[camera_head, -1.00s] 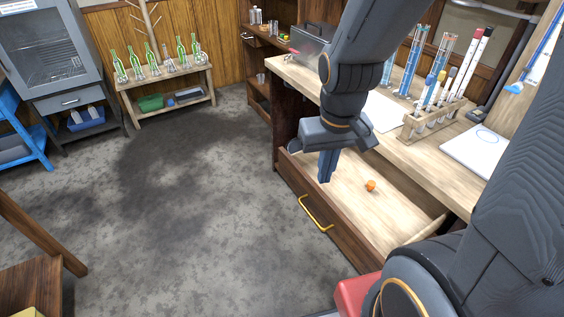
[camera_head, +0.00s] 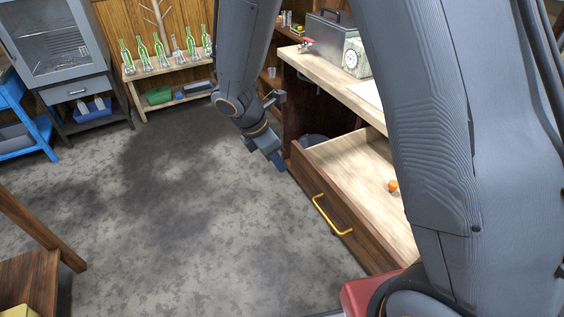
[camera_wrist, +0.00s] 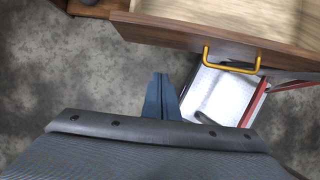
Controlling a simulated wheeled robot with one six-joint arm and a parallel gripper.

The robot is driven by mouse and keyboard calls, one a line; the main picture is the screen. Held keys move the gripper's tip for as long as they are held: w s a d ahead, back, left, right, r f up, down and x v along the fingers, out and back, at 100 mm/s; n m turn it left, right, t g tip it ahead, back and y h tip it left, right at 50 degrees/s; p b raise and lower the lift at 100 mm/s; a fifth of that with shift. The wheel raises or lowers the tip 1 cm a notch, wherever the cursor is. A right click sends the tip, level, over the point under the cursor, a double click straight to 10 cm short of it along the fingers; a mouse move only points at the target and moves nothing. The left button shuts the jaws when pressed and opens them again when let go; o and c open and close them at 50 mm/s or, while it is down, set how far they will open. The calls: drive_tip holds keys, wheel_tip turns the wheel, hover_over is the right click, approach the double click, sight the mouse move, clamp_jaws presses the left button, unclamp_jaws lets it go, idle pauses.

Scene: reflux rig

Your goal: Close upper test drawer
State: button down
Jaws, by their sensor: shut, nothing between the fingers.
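The upper drawer (camera_head: 345,222) is pulled out from under the wooden bench, with a dark wood front and a yellow handle (camera_head: 331,214). A small orange ball (camera_head: 393,186) lies on its pale floor. My gripper (camera_head: 281,165) is shut and empty, in front of and beyond the far corner of the drawer front, apart from the handle. In the wrist view, my gripper (camera_wrist: 161,82) shows its blue fingers together, with the drawer front (camera_wrist: 170,36) and yellow handle (camera_wrist: 232,56) ahead of it. My arm hides the drawer's right part in the head view.
The bench top (camera_head: 330,80) carries a grey metal box with a dial (camera_head: 338,45). A bottle rack (camera_head: 168,68) and a grey cabinet (camera_head: 62,60) stand at the back left. The grey floor (camera_head: 190,215) left of the drawer is clear.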

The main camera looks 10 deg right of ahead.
sight(299, 172)
drive_tip(key=shift+w+d+f+p, duration=0.25)
drive_tip(key=shift+w+d+f, duration=0.1)
drive_tip(key=shift+d+f, duration=0.75)
drive_tip(key=shift+w+d+f+p, duration=0.2)
drive_tip(key=shift+w+d+f, duration=0.15)
drive_tip(key=shift+d+f, duration=0.8)
drive_tip(key=shift+w+d+f+p, duration=0.25)
drive_tip(key=shift+w+d+f, duration=0.1)
drive_tip(key=shift+d+f, duration=0.75)
drive_tip(key=shift+a+f, duration=0.1)
